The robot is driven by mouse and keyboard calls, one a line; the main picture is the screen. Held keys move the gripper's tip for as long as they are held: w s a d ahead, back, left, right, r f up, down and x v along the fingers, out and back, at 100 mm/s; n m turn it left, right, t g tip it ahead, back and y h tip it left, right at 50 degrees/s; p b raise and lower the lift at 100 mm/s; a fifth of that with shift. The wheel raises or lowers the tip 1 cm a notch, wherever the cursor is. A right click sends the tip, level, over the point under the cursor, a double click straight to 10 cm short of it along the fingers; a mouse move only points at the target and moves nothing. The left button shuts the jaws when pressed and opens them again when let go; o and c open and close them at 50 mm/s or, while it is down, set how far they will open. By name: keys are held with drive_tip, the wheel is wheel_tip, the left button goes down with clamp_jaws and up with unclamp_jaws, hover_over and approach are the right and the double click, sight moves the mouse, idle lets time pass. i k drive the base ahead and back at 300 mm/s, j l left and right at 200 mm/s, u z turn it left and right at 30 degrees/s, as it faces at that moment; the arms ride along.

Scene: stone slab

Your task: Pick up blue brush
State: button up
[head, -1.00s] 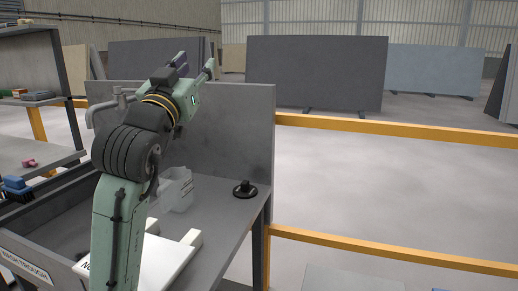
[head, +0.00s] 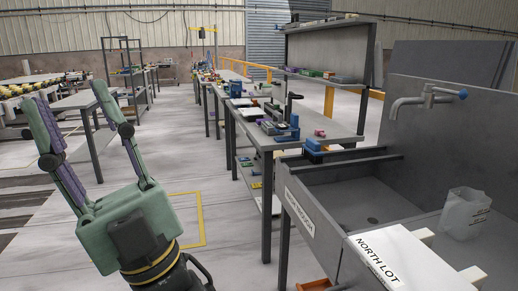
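My gripper (head: 70,96) stands at the left of the head view with its two green fingers pointing up and spread wide. Nothing is between them. It is over the open floor, well left of the benches and apart from them. A small blue object (head: 313,145), which may be the blue brush, lies at the near end of the workbench (head: 345,136), just behind the trough. Its bristles are too small to tell. A larger blue item (head: 283,129) stands beside it on the same bench, and I cannot tell what it is.
The grey trough (head: 350,200) with a tap (head: 425,100) stands at the right. A white board marked "NORTH LOT" (head: 378,258) lies across it, with a translucent jug (head: 465,212) nearby. A shelf (head: 325,75) rises over the workbench.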

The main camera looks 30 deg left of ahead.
sight(312, 152)
drive_tip(key=i+l+u, duration=0.15)
drive_tip(key=u, duration=0.35)
drive_tip(key=i+l+u, duration=0.2)
drive_tip(key=u, duration=0.25)
drive_tip(key=i+l, duration=0.4)
drive_tip(key=l, duration=0.25)
